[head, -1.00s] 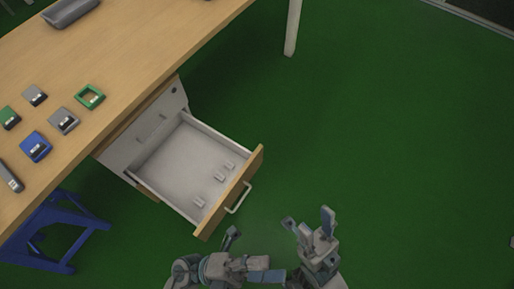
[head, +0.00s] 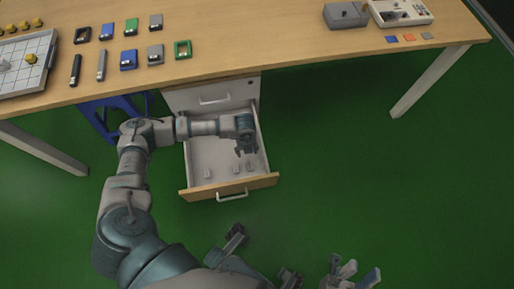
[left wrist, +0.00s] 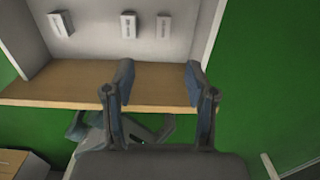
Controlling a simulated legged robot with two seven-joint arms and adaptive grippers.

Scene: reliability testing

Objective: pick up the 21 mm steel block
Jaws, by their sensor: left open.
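Three small light steel blocks lie in the open drawer: one at left (head: 207,172), one in the middle (head: 236,169) and one at right (head: 249,166). They also show in the left wrist view as a left (left wrist: 60,24), a middle (left wrist: 128,25) and a right block (left wrist: 163,27). Their markings are too small to read, so I cannot tell which is 21 mm. My left gripper (head: 246,150) is open and empty over the drawer, near the middle and right blocks; its fingertips show in the left wrist view (left wrist: 158,74). My right gripper (head: 352,272) is open and empty at the bottom edge.
The drawer (head: 190,160) has a wooden front (head: 262,182) and a handle. The wooden table (head: 290,50) above carries several gauges and cases, a green frame (head: 183,50) and a grey box (head: 346,15). A blue stool (head: 100,122) stands left of the drawer.

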